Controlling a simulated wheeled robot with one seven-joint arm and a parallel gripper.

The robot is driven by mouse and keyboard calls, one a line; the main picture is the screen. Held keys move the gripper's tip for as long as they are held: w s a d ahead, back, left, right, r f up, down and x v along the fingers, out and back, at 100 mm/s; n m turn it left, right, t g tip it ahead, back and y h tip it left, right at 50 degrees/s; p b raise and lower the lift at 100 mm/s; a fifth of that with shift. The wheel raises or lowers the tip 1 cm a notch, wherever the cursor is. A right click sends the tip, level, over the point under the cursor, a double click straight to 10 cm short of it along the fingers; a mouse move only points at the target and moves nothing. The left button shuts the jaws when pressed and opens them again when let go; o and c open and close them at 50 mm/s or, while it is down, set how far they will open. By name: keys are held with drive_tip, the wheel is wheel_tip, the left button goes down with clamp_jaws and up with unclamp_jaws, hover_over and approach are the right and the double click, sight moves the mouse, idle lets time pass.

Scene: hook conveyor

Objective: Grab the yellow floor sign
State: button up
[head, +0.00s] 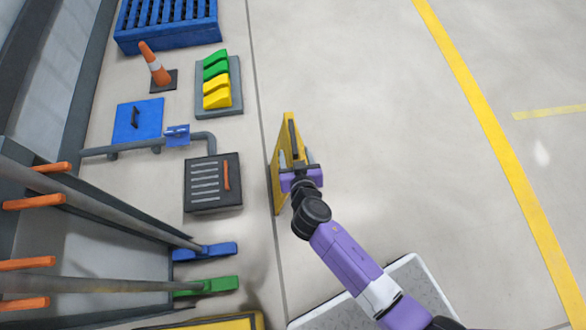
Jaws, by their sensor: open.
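The yellow floor sign (289,133) stands near the middle of the head view, seen steeply from above as a narrow yellow panel with a dark strip. My gripper (294,162) is at the sign's near right side, with its purple body over the lower part of the panel. The jaws are open, and one finger shows on each side close to the sign's edge. I cannot tell whether the fingers touch it. The gripper and wrist hide part of the sign's lower right.
Orange pegs (35,202) stick out at lower left. The floor to the right is clear.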

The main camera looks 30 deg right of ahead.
drive_tip(key=x, duration=0.4)
drive_tip(key=shift+w+d+f+b, duration=0.1)
drive_tip(key=shift+d+f+b, duration=0.1)
drive_tip(key=shift+f+b, duration=0.15)
clamp_jaws()
idle(1.0)
drive_tip(key=shift+r, duration=0.2)
